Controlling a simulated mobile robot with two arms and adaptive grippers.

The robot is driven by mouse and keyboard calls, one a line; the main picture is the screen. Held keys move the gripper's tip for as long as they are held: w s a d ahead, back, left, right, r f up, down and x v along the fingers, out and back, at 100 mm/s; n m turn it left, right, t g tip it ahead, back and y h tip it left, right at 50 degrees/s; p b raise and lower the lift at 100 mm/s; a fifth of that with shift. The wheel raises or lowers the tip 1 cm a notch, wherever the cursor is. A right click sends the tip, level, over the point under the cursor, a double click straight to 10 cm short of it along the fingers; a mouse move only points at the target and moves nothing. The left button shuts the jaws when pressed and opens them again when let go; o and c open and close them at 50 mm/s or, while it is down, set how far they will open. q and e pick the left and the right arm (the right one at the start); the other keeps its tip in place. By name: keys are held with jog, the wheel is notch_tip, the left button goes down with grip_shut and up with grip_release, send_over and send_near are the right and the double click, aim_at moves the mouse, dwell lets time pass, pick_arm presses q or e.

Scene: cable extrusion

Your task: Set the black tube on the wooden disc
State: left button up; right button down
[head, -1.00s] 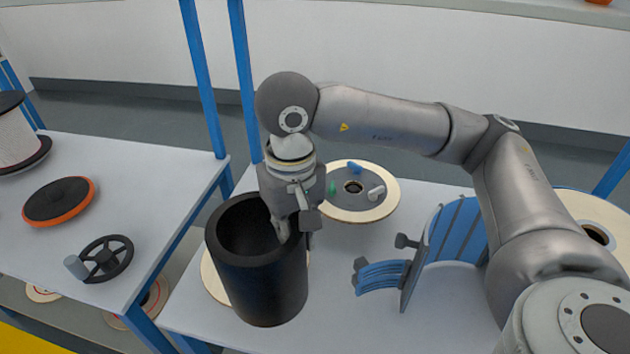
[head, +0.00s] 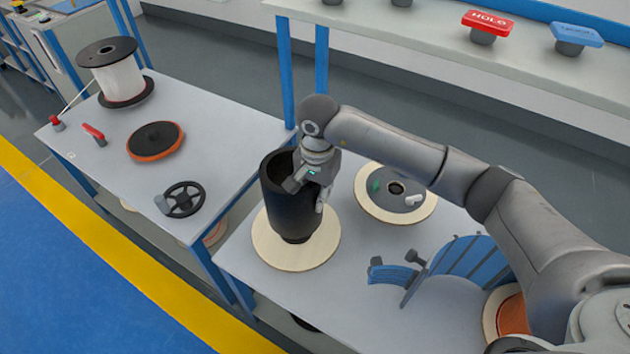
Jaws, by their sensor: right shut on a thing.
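The black tube (head: 287,207) is upright, with its open top facing up, over the middle of the pale wooden disc (head: 267,248) on the right table. Its lower end lies within the disc's outline with a dark shadow around it. I cannot tell for certain whether it touches the disc. My right gripper (head: 307,188) is shut on the tube's wall at the right side of its upper rim, one finger inside and one outside. The disc's middle is hidden by the tube. My left gripper is not in view.
Behind the tube is a grey-topped wooden disc (head: 372,206) with small parts. A blue slatted piece (head: 462,262) stands to the right. The left table holds a handwheel (head: 184,200), an orange-rimmed black disc (head: 156,141) and a white spool (head: 119,80). Blue posts rise behind.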

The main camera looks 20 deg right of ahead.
aim_at(315, 214)
jog(key=shift+w+a+f+m+p, duration=0.1)
jog(key=shift+a+f+m+p, duration=0.1)
jog(key=shift+m+p, duration=0.25)
jog(key=shift+f, duration=0.35)
pick_arm(q)
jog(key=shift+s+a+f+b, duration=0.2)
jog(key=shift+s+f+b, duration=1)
jog(key=shift+b, duration=0.4)
pick_arm(e)
jog(key=shift+f, duration=2.75)
pick_arm(q)
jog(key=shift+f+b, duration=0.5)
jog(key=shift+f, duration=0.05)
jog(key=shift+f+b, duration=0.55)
jog(key=shift+b, duration=0.05)
pick_arm(e)
jog(key=shift+f, duration=0.6)
jog(key=c, duration=1.7)
grip_release()
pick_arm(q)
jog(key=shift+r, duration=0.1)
pick_arm(e)
jog(key=shift+r, duration=0.1)
